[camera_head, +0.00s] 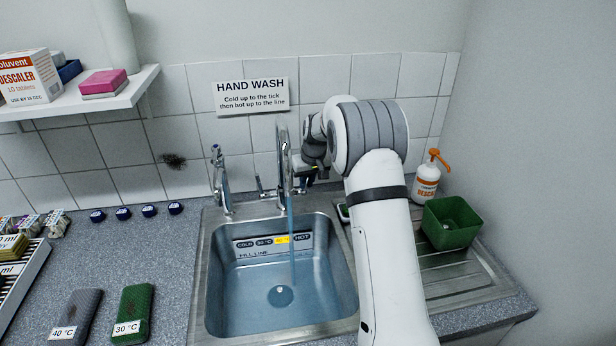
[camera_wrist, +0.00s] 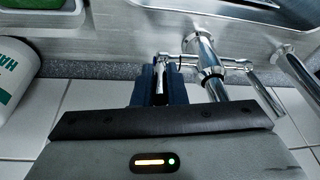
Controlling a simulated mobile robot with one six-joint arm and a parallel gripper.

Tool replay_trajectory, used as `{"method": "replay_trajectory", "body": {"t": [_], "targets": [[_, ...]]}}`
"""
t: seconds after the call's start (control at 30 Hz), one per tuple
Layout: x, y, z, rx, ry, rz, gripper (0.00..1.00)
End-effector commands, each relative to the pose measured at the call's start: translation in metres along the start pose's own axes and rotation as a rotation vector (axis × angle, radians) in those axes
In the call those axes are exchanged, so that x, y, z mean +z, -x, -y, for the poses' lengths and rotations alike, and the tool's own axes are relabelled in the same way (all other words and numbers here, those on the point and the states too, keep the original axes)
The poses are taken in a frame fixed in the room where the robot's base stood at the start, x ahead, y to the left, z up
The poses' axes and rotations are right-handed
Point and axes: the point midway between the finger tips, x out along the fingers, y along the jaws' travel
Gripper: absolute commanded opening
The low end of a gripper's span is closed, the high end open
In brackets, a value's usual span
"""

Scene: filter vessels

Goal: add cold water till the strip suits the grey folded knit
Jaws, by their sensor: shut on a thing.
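The grey folded knit (camera_head: 77,317) lies on the counter at front left, labelled 40 °C. The steel sink (camera_head: 208,275) holds bluish water (camera_head: 255,290); a thin stream falls into it from the mixer tap (camera_head: 283,150). The strip (camera_head: 262,243) on the sink's back wall reads COLD, 30 °C, a yellow-lit field that looks like 40 °C, and HOT. FILL LINE is printed beneath, and the water seems below it. My gripper (camera_head: 303,178) is at the tap's right side. In the wrist view its blue jaws (camera_wrist: 165,85) are shut on a chrome tap lever (camera_wrist: 160,68).
A green folded knit (camera_head: 133,312) labelled 30 °C lies beside the grey one. A second tap (camera_head: 220,180) stands left of the mixer. A green tub (camera_head: 452,222) and an orange-topped bottle (camera_head: 427,178) are right of my arm. A HAND WASH sign (camera_head: 252,97) hangs above.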

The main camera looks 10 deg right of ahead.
Motion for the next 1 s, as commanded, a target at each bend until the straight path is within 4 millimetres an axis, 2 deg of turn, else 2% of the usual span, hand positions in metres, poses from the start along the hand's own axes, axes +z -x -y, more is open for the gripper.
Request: {"method": "replay_trajectory", "body": {"t": [0.03,0.43,0.93,0.97,1.0], "targets": [[-0.0055,0.0067,-0.0001,-0.006,-0.003,0.03,0.0],[-0.0133,0.0045,-0.002,-0.057,-0.03,0.277,0.0],[-0.0141,0.0016,-0.0024,-0.066,-0.035,0.32,0.0],[-0.0142,0.0017,-0.0024,-0.066,-0.035,0.32,0.13],[-0.0141,0.0017,-0.0023,-0.066,-0.035,0.32,0.17]]}}
